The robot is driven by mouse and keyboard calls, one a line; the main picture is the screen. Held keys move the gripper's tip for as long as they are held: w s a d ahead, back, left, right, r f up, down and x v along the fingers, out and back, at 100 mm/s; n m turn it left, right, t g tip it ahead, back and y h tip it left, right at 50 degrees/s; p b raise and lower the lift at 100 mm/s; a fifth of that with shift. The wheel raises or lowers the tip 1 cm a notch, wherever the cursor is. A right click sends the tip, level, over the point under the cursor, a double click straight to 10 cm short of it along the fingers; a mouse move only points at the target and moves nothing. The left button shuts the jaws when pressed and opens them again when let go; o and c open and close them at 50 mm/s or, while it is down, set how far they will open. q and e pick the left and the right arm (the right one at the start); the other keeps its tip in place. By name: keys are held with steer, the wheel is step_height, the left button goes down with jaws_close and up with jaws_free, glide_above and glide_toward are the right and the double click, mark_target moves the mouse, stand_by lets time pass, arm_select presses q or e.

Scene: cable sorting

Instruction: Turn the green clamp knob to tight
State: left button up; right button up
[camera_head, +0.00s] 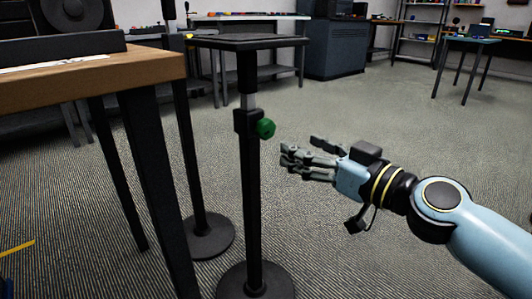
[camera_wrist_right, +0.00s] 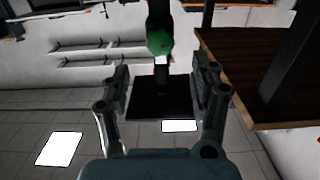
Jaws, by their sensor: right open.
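The green clamp knob (camera_head: 265,128) sticks out from the black clamp collar (camera_head: 242,122) on a black stand post (camera_head: 251,190). My right gripper (camera_head: 298,152) is open and empty to the right of the knob and a little lower, with a gap between its fingertips and the knob. In the right wrist view the knob (camera_wrist_right: 160,42) shows beyond the two spread fingers (camera_wrist_right: 160,85), roughly centred between them. The knob's marking for tight or loose cannot be made out. My left gripper is not in view.
A wooden table (camera_head: 150,68) stands close on the left. The stand carries a flat black top (camera_head: 247,41) and has a round base (camera_head: 255,283). A second round base (camera_head: 208,237) stands just behind. Carpet to the right is open.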

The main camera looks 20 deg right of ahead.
mark_target(270, 132)
steer(key=p+x, duration=0.2)
steer(key=x, duration=0.8)
steer(key=shift+w+a, duration=0.1)
steer(key=shift+w, duration=0.25)
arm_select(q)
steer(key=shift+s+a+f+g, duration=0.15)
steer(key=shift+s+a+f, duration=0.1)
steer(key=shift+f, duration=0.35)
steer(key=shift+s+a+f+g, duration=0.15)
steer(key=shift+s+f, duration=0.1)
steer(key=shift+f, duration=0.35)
arm_select(e)
steer(key=c, duration=1.2)
